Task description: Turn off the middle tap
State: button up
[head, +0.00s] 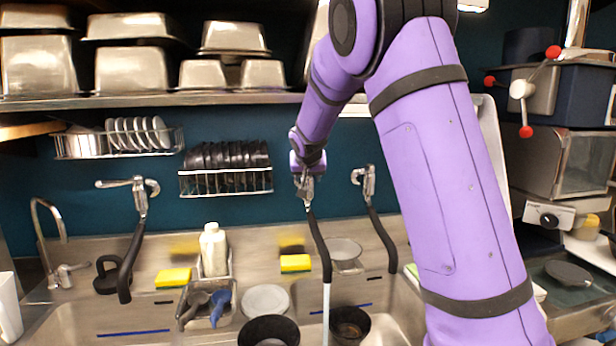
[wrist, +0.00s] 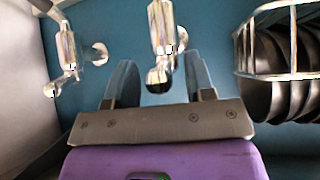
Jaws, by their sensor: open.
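The middle tap (head: 308,188) is a metal wall fitting with a black hose. A pale stream of water (head: 326,312) runs from the hose end down to the sink. My gripper (wrist: 158,62) is open, with its two fingers spread on either side of the middle tap's metal body (wrist: 162,28) and rounded end (wrist: 158,78) in the wrist view. Nothing is gripped, and I cannot tell whether a finger touches the tap. In the head view my gripper (head: 306,170) is small, at the tap's top, partly hiding it.
A left tap (head: 138,195) and a right tap (head: 369,183) flank it, both with black hoses. A rack of dark plates (head: 227,180) hangs close on the left; it also shows in the wrist view (wrist: 280,75). A metal shelf (head: 150,99) runs above. Bowls stand in the sink.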

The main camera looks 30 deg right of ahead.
jog(key=shift+w+f, duration=0.1)
grip_shut()
jog(key=shift+w+a+f, duration=0.1)
jog(key=shift+a, duration=0.2)
jog(key=shift+w+a+m+g+h, duration=0.65)
jog(key=shift+w+a+m+h, duration=0.1)
jog(key=shift+m, duration=0.55)
jog(key=shift+w+a+m+g+h, duration=0.65)
jog(key=shift+w+a+m+h, duration=0.1)
jog(key=shift+m, duration=0.55)
grip_release()
